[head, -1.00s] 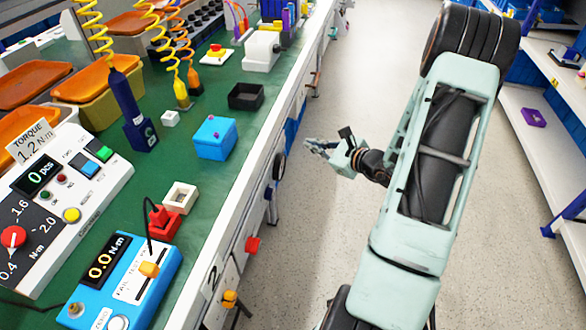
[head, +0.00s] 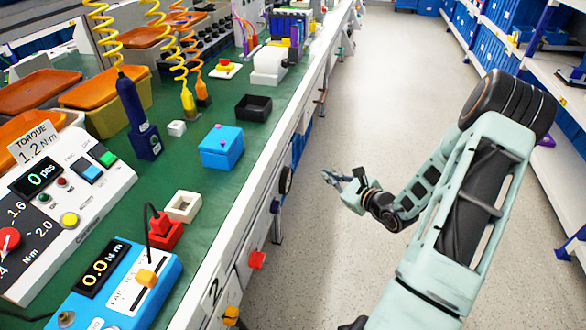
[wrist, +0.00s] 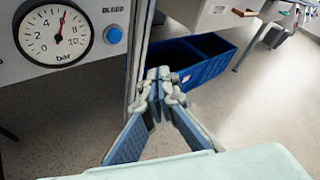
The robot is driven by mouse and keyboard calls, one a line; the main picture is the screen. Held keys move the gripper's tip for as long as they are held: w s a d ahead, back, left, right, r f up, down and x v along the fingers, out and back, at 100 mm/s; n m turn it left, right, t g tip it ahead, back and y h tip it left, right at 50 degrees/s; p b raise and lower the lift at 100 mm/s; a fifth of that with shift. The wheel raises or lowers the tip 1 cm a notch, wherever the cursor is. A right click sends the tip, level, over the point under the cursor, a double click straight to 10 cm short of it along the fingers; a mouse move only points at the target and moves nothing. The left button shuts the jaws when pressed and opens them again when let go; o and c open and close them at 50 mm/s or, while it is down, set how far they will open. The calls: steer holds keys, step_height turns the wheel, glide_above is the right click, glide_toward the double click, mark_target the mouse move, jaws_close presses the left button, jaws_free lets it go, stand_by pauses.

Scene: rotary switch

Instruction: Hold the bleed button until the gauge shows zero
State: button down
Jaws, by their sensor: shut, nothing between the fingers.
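In the wrist view a white round gauge (wrist: 54,33) marked bar sits on a pale panel at the upper left. Its red needle points nearly straight up, between 4 and 8, well away from 0. The round blue bleed button (wrist: 114,36) is just right of the gauge, under the word BLEED. My gripper (wrist: 158,84) is shut and empty, below and to the right of the button, apart from it. In the head view my gripper (head: 336,181) hangs over the aisle, right of the bench front, where the gauge (head: 286,179) shows edge-on.
The green bench (head: 188,152) on the left carries a blue torque tester (head: 150,300), a blue box (head: 221,148) and other items. A red knob (head: 257,260) juts from its front. Blue bins (wrist: 205,62) stand beyond my gripper. The aisle floor (head: 400,90) is clear.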

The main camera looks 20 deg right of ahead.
steer(key=w+a, duration=0.4)
steer(key=a, duration=0.2)
steer(key=shift+b, duration=0.45)
steer(key=shift+w+a, duration=0.1)
steer(key=shift+a, duration=0.05)
stand_by(1.0)
steer(key=shift+w+a, duration=0.15)
steer(key=shift+a, duration=0.1)
steer(key=shift+w+a, duration=0.25)
steer(key=shift+a, duration=0.15)
stand_by(1.5)
steer(key=shift+s+d, duration=0.1)
steer(key=shift+d, duration=0.05)
stand_by(1.6)
steer(key=shift+s+d, duration=0.4)
steer(key=shift+d, duration=0.2)
steer(key=shift+s+d, duration=0.7)
steer(key=shift+d, duration=0.35)
steer(key=shift+s+d, duration=0.7)
steer(key=shift+d, duration=0.35)
